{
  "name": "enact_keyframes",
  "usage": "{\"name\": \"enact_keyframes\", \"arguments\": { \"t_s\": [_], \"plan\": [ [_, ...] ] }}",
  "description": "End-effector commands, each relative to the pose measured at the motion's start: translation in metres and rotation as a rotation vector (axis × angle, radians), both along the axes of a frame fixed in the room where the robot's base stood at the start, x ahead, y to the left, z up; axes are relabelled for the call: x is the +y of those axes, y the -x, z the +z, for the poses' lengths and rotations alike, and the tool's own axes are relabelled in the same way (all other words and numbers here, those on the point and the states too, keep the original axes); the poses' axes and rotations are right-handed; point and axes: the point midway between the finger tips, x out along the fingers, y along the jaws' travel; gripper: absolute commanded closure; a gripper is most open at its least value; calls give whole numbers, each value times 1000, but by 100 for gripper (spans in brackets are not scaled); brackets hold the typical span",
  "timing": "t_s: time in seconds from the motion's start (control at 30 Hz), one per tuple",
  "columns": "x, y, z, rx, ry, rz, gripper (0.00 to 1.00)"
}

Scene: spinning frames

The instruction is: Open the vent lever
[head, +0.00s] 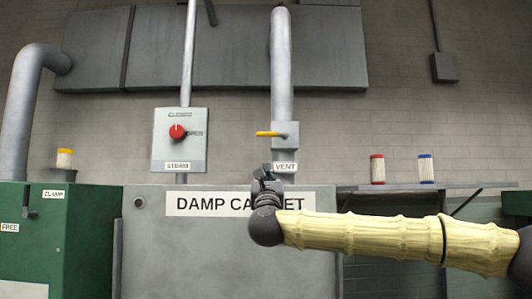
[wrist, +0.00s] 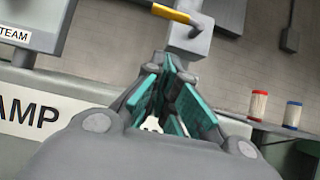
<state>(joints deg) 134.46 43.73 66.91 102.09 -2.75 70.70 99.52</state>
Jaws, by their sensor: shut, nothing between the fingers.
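The vent lever (head: 267,134) is a yellow handle pointing left from a grey box (head: 286,134) on a vertical pipe. A label reading VENT (head: 285,167) sits below it. In the wrist view the lever (wrist: 172,14) is at the top, beyond the fingertips. My gripper (head: 266,168) is below the lever and apart from it, in front of the cabinet's top edge. Its teal fingers (wrist: 168,75) are shut with nothing between them. The lower part of the pipe is partly hidden behind my gripper.
The damp cabinet (head: 150,240) stands below. A control box with a red knob (head: 177,132) is left of the pipe. Red-topped (head: 377,169) and blue-topped (head: 425,168) spools stand on a shelf at right. A green machine (head: 85,235) is at far left.

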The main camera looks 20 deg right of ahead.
Motion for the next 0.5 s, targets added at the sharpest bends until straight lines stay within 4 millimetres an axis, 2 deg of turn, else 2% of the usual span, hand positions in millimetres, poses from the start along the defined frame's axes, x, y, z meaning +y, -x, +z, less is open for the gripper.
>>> {"name": "enact_keyframes", "arguments": {
  "t_s": [0.17,0.5],
  "plan": [
    [-3,-10,9,0,2,-1,100],
    [-15,-53,40,2,2,-2,100]
  ]
}}
